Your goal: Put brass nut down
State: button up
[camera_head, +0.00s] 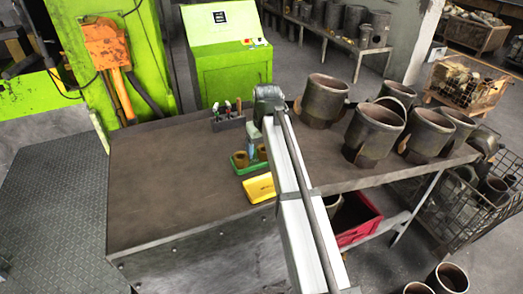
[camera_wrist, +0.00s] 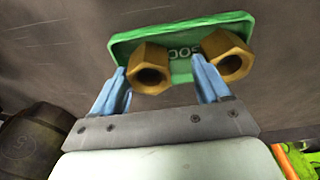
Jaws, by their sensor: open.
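A green tray (camera_head: 239,168) lies on the brown workbench, and it fills the top of the wrist view (camera_wrist: 180,32). Two brass nuts sit at the tray: one at the left (camera_wrist: 151,70), one at the right (camera_wrist: 229,54). In the head view they show as a left nut (camera_head: 240,158) and a right nut (camera_head: 262,152). My gripper (camera_wrist: 158,66) is open, its blue fingers apart. The left nut shows between the fingers; the right nut is beside the right finger. Whether a finger touches either nut I cannot tell. In the head view my gripper (camera_head: 258,141) is over the tray, partly hidden by my arm.
A yellow box (camera_head: 259,187) lies just in front of the tray. A holder with several tools (camera_head: 228,121) stands behind it. Several dark metal cylinders (camera_head: 372,133) crowd the bench's right side. The bench's left half (camera_head: 160,185) is clear.

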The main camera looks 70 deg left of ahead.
aim_at(264, 162)
notch_tip(264, 162, up, 11)
jog(key=d, duration=0.1)
jog(key=shift+d, duration=0.3)
jog(key=shift+w+f, duration=0.1)
dwell(0.4)
